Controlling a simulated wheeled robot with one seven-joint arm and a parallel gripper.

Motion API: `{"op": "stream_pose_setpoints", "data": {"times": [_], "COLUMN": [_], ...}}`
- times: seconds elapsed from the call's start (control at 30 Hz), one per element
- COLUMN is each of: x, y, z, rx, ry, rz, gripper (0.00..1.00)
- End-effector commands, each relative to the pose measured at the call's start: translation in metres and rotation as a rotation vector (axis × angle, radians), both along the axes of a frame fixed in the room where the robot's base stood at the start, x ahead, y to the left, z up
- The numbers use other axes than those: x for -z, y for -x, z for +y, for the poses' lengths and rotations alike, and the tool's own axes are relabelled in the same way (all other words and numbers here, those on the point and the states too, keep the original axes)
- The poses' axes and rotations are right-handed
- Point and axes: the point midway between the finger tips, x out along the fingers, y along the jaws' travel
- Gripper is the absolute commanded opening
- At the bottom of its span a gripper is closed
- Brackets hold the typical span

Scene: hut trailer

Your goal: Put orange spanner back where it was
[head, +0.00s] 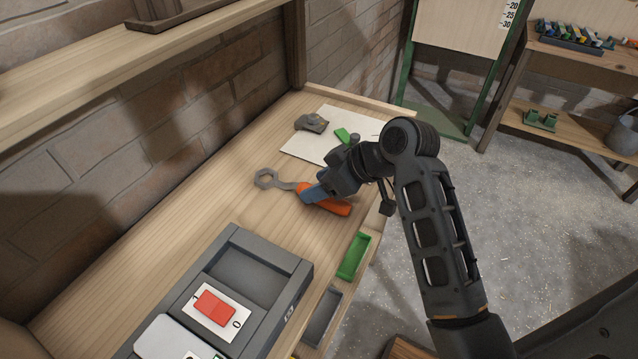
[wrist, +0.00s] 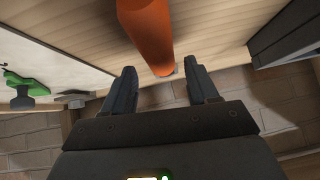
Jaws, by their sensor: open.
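The orange spanner lies on the wooden bench in the head view. Its orange handle (head: 333,207) points right and its grey ring head (head: 267,179) points left. My gripper (head: 312,194) is low over the bench at the left part of the handle, with its blue-grey fingers hiding some of the spanner. In the wrist view the orange handle (wrist: 147,32) appears beyond and between the spread fingertips (wrist: 159,72). My gripper is open. I cannot tell whether a finger touches the handle.
A grey box with a red switch (head: 214,308) stands at the front of the bench. A green tray (head: 354,256) is at the bench's right edge. A pale sheet (head: 307,148) with a grey object (head: 312,123) and a green piece (head: 342,135) lies behind. Bare wood surrounds the ring head.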

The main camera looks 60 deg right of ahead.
Motion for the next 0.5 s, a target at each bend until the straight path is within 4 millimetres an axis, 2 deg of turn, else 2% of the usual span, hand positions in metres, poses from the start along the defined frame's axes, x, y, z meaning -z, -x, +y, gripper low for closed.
{"op": "stream_pose_setpoints", "data": {"times": [0.5], "x": [-0.069], "y": [0.064], "z": [-0.008], "rx": [0.002], "ry": [0.003], "rz": [-0.003], "gripper": [0.59]}}
